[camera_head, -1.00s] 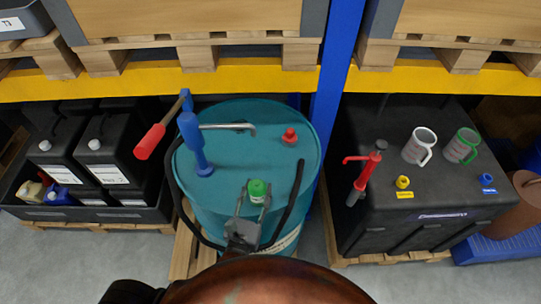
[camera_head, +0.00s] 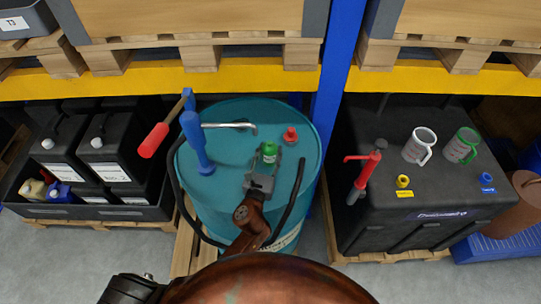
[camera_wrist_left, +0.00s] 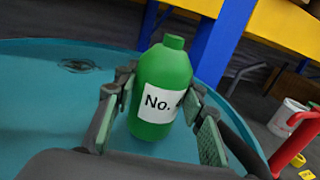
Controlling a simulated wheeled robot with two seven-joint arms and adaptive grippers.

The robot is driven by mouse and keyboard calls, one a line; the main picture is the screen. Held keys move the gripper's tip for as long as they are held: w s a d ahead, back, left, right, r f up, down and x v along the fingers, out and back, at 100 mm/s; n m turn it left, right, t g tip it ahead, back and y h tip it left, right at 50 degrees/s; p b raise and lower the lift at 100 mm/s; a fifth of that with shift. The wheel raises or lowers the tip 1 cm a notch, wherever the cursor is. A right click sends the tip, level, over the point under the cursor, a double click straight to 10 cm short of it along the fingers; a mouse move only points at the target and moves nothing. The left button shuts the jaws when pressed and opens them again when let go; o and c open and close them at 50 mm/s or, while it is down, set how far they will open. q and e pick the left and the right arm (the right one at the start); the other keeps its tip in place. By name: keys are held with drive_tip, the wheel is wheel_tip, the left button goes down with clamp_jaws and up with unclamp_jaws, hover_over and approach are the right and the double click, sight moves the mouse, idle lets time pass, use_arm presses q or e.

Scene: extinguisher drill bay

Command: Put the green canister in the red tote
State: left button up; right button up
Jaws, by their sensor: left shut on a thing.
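The green canister (camera_head: 269,151) has a white label and stands between the fingers of my left gripper (camera_head: 265,168), over the top of the teal drum (camera_head: 230,125). In the left wrist view the canister (camera_wrist_left: 163,80) looks upright, with its label reading "No." and one finger pad on each side. My left gripper (camera_wrist_left: 160,105) is shut on it. I cannot tell how far its base is above the drum top. I see no red tote in these views. My right gripper is not in view.
A blue hand pump (camera_head: 195,143) and a red cap (camera_head: 290,136) are on the drum. To the right, a black tank (camera_head: 430,205) carries a red pump (camera_head: 366,175) and two mugs. Black jerrycans (camera_head: 107,160) stand left. A yellow beam (camera_head: 250,78) crosses behind.

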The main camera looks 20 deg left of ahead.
use_arm(q)
wheel_tip(320, 180, down, 2)
drive_tip(key=shift+r, duration=0.15)
drive_tip(key=o, duration=0.9)
drive_tip(key=shift+f+b, duration=0.25)
drive_tip(key=shift+b, duration=0.05)
drive_tip(key=o, duration=0.5)
